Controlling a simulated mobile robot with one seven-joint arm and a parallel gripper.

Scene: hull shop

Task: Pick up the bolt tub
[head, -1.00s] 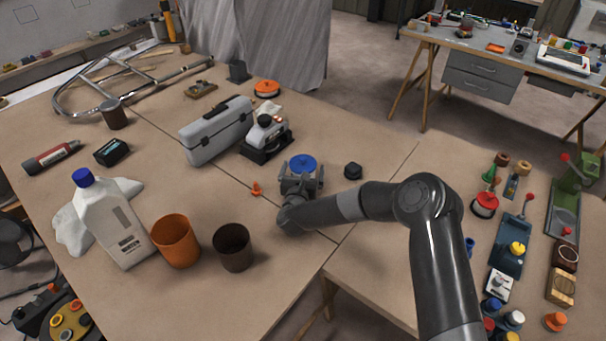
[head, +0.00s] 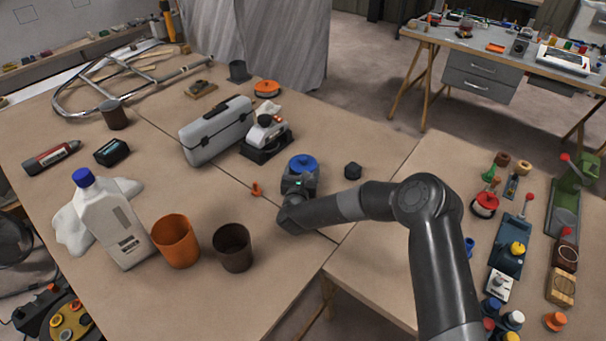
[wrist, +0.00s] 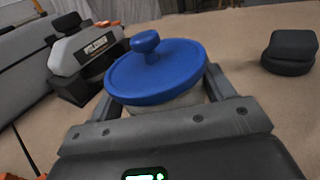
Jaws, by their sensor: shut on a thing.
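The bolt tub appears to be the small tub with a round blue lid and a knob on top (head: 303,163). It also shows in the wrist view (wrist: 158,72), upright, with a pale body under the lid. My gripper (head: 301,178) is shut on the tub, one finger on each side of its body below the lid. The tub's lower part is hidden by my gripper. I cannot tell whether its base touches the table.
A grey case (head: 216,130) and a white-and-black device (head: 266,138) stand behind and left. A black knob-like piece (head: 352,171) lies to the right. An orange clip (head: 256,189) lies left. An orange cup (head: 175,241) and a dark cup (head: 233,247) stand front left.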

